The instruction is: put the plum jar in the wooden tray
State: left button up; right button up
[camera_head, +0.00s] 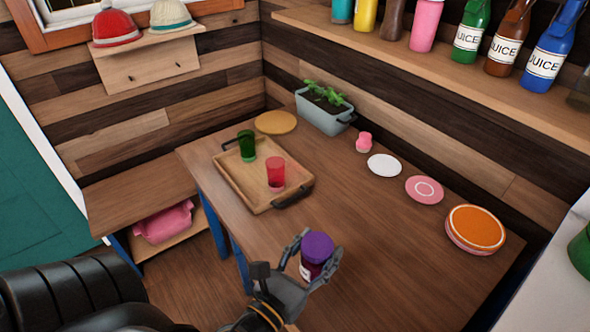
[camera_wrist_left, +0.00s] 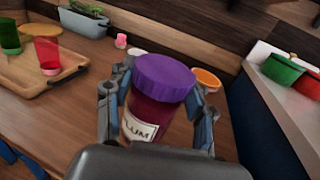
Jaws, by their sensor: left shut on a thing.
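The plum jar (camera_head: 317,248) has a purple lid and a dark red body. In the left wrist view the jar (camera_wrist_left: 160,95) shows a white label reading "LUM". My left gripper (camera_head: 318,256) is shut on the jar, its fingers on both sides of it. The jar appears over the front edge part of the table; I cannot tell how high. The wooden tray (camera_head: 232,178) lies on the table beyond the gripper, to the left. A green glass (camera_head: 247,146) and a red glass (camera_head: 275,174) stand in it. My right gripper is not in view.
A planter (camera_head: 325,112), a round board (camera_head: 276,122) and a pink cup (camera_head: 364,142) stand along the back. Plates (camera_head: 384,165) and an orange-topped stack (camera_head: 476,228) are at the right. The tray's front left part is bare. A bottle shelf (camera_head: 430,75) hangs above.

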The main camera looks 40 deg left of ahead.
aim_at(262, 172)
jog(key=j+z, duration=0.4)
jog(key=k+j+z, duration=0.1)
jog(key=j+z, duration=0.3)
jog(key=j, duration=0.25)
jog(key=k+j, duration=0.1)
jog(key=j, duration=0.35)
jog(key=j+z, duration=0.1)
jog(key=j, duration=0.35)
jog(key=k+j, duration=0.15)
jog(key=j, duration=0.25)
jog(key=k+j+z, duration=0.15)
jog(key=j, duration=0.3)
